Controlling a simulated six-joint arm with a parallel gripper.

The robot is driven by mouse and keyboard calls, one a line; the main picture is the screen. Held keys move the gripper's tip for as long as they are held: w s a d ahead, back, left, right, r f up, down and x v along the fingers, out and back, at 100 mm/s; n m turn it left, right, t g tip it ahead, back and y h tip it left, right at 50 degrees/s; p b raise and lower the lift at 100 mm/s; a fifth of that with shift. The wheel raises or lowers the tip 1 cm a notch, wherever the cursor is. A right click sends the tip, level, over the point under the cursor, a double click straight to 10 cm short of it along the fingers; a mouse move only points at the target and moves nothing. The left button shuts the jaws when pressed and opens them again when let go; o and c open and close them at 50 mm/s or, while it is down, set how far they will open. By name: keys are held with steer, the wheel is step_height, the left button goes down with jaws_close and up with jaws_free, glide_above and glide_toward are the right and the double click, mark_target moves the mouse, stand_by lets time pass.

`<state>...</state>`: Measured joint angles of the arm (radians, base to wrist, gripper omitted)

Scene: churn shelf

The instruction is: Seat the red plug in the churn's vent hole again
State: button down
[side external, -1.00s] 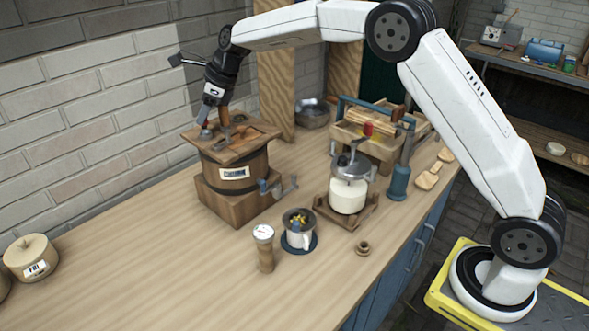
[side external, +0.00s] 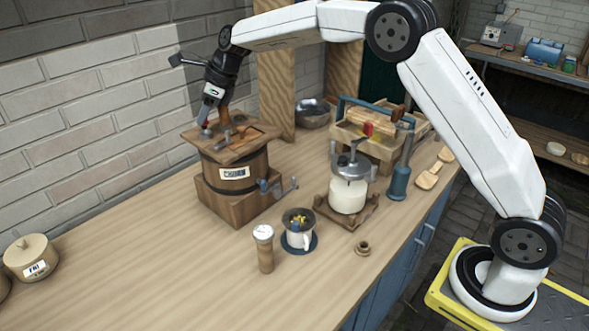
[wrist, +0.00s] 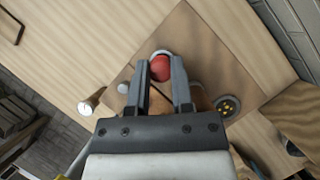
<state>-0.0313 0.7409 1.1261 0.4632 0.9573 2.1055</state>
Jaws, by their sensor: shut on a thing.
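The wooden churn (side external: 235,172) stands on a square block on the bench, with a label on its front and a crank low on its right. My gripper (side external: 205,128) points down at the left part of its square lid (side external: 245,147). In the wrist view, the red plug (wrist: 160,68) is between my fingertips (wrist: 160,80), and they are shut on it. A pale ring shows around the plug's far side, against the lid (wrist: 205,55). The fingers and plug hide the vent hole, so I cannot tell how deep the plug sits.
A wooden post-shaped gauge (side external: 265,250), a mug (side external: 299,232) and a glass jar (side external: 348,192) on a wooden stand are in front and right of the churn. A wooden crate (side external: 375,150) is behind the jar. The brick wall is close on the left.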

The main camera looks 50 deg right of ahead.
steer(key=shift+f, duration=1.1)
stand_by(0.3)
stand_by(0.6)
steer(key=shift+c, duration=2.1)
jaws_free()
steer(key=c, duration=0.4)
steer(key=shift+r, duration=0.15)
steer(key=shift+v, duration=3.55)
